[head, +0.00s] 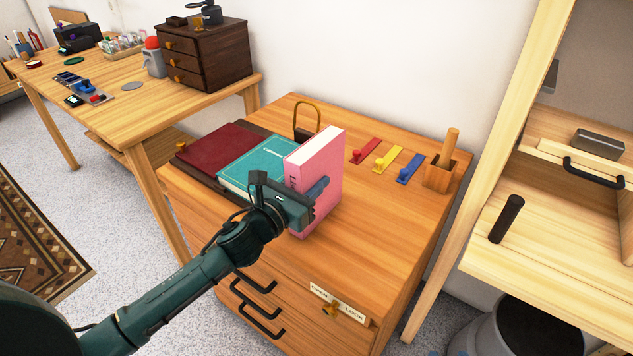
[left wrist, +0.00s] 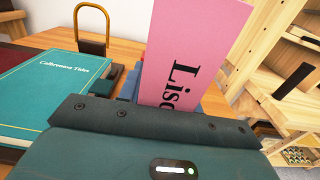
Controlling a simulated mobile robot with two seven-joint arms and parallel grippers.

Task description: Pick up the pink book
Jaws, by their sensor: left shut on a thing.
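The pink book (head: 322,170) stands upright on the wooden cabinet top in the head view, or just above it; I cannot tell whether its lower edge touches. My left gripper (head: 312,195) is shut on the pink book, with a finger across its pink cover. In the left wrist view the pink book (left wrist: 188,50) rises tall beyond the gripper body, with black lettering partly hidden by it. My right gripper is in neither view.
A teal book (head: 250,163) and a dark red book (head: 216,147) lie left of the pink one. A brass padlock (head: 306,118) stands behind. Red, yellow and blue levers (head: 388,158) and a wooden holder (head: 439,175) are at right. The cabinet's front right top is clear.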

